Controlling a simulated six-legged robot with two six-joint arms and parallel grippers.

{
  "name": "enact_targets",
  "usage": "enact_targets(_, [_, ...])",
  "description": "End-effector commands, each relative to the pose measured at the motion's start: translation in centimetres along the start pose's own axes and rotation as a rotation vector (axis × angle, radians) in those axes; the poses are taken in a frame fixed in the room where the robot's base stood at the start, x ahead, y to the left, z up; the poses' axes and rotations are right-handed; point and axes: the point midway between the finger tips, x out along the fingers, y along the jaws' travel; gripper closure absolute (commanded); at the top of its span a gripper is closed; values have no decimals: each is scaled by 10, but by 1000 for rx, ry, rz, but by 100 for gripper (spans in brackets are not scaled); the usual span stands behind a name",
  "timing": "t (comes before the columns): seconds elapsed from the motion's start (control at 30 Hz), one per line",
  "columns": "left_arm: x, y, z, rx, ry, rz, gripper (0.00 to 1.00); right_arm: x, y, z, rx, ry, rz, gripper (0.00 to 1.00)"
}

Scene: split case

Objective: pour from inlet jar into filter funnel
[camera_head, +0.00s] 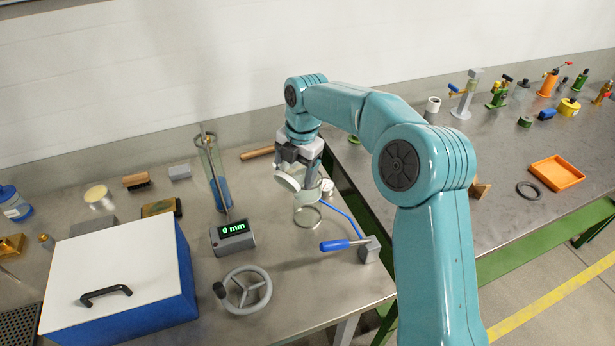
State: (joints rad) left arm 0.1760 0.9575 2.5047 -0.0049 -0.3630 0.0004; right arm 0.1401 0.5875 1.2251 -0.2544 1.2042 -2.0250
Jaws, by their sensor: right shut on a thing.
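My right gripper (302,172) comes down from above over the middle of the left bench. It is shut on a small pale, clear jar (288,183), which I take to be the inlet jar. The jar is tilted, with its round end toward the lower left. Just below it is a clear, glassy piece (307,198), which may be the filter funnel, above a round glass rim (307,219). The gripper hides part of both, and I cannot tell whether they touch. No liquid stream is visible. My left gripper is not in view.
A blue box with white lid (120,262), a "0 mm" display (233,236), a handwheel (246,290) and a blue-handled lever (344,244) stand nearby. A tall glass tube (214,175) stands left of the gripper. An orange tray (556,173) is on the right bench.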

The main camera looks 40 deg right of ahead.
Motion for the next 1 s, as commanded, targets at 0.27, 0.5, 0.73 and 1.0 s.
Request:
enact_targets(0.27, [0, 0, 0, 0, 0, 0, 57, -1, 0, 0, 3, 17, 3, 57])
enact_targets(0.5, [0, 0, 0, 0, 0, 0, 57, -1, 0, 0, 4, 30, 3, 57])
enact_targets(0.73, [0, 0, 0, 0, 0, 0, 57, 0, 0, 0, 8, 52, 3, 57])
enact_targets(1.0, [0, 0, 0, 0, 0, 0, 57, 1, 0, 0, 10, 70, 5, 57])
